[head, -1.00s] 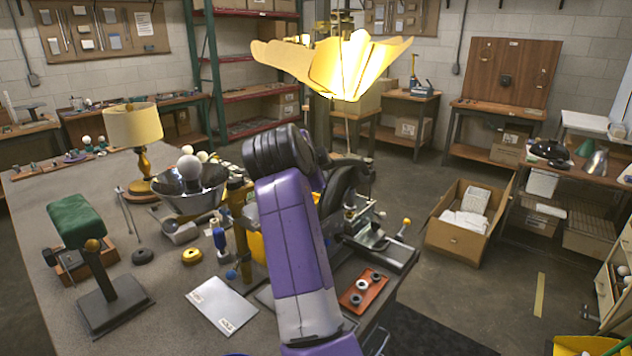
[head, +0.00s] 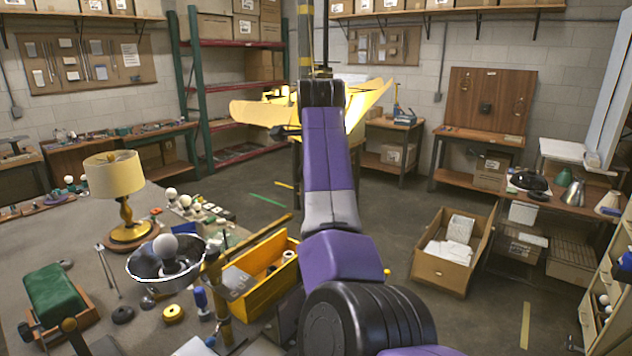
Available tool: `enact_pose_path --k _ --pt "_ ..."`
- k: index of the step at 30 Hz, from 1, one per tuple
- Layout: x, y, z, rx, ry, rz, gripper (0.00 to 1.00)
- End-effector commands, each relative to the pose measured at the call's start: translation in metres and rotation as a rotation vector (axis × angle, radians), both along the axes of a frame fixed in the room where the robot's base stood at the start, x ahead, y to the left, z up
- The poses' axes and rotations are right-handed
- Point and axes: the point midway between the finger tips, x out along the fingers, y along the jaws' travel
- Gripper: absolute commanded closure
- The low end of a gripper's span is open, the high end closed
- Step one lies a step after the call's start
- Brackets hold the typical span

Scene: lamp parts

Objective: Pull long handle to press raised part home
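My arm fills the middle of the head view and reaches up and away from me. Its far end is a dark joint in front of the yellow petal-shaped lampshade (head: 262,112). My gripper cannot be made out; it is hidden beyond the arm or outside the picture.
On the bench (head: 85,240) left of my arm are a yellow crate (head: 262,298), a metal bowl with a bulb (head: 165,268), a table lamp (head: 118,180) and a green block (head: 52,294). An open cardboard box (head: 440,268) stands on the floor at right, with free floor around it.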

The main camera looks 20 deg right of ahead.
Motion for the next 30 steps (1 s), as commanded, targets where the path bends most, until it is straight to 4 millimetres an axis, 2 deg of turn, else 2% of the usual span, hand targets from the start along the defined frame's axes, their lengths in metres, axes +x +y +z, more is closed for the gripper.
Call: enact_pose_path --k 1,13,14,16,30 --pt "0.0036 0.0011 0.0091 0.005 -0.018 0.002 1.0" --pt "0.004 -0.0021 0.0116 0.008 -0.022 -0.002 1.0" --pt "0.004 -0.0023 0.0116 0.008 -0.021 -0.002 0.67" --pt "0.0037 -0.0027 0.0115 0.007 -0.02 -0.003 0.53" --pt "0.0025 -0.0033 0.0059 0.005 -0.009 -0.004 0.52"
